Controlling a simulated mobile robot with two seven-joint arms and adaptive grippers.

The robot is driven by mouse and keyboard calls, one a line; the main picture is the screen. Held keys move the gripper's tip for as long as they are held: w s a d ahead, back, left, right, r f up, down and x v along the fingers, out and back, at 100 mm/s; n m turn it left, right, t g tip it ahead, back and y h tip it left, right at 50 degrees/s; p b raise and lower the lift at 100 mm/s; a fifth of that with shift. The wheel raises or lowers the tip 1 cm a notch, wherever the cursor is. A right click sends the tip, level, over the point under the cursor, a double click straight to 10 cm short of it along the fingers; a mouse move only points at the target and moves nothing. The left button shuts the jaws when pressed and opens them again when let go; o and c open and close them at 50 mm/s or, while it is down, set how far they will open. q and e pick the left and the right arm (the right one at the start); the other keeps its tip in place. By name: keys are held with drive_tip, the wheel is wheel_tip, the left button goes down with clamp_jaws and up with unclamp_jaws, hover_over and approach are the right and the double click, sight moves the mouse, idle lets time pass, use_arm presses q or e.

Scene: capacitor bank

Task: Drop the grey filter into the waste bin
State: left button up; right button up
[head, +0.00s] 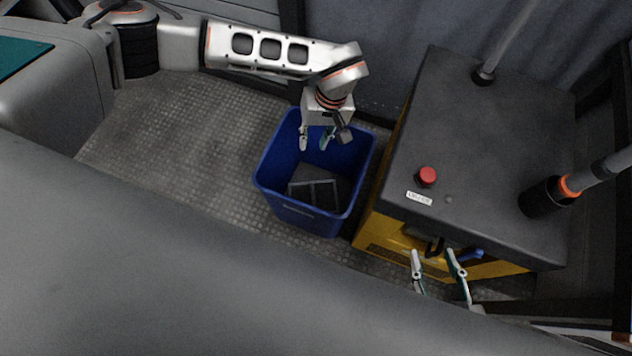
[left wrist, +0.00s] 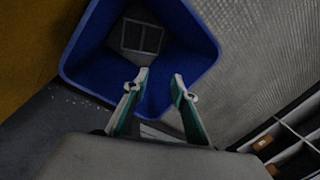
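The blue waste bin (head: 268,181) stands on the floor beside the yellow cabinet. The grey filter (head: 314,192), a framed rectangular panel, lies inside at the bottom of the bin; it also shows in the left wrist view (left wrist: 142,37). My left gripper (head: 317,146) is above the bin's opening, with its fingers apart and nothing between them. In the left wrist view its open fingers (left wrist: 160,88) point toward the bin (left wrist: 197,22). My right gripper (head: 437,254) is open and empty in front of the yellow cabinet.
The yellow cabinet (head: 384,240) has a dark top with a red button (head: 427,176) and stands right of the bin. A blue handle (head: 470,255) is near my right gripper. Bare patterned floor (head: 190,130) lies left of the bin. A compartmented rack (left wrist: 290,140) shows in the left wrist view.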

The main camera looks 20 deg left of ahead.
use_arm(q)
drive_tip(key=r, duration=0.3)
drive_tip(key=d+r, duration=0.1)
drive_tip(key=r, duration=0.1)
drive_tip(key=shift+w+r, duration=0.2)
drive_tip(key=shift+r, duration=0.1)
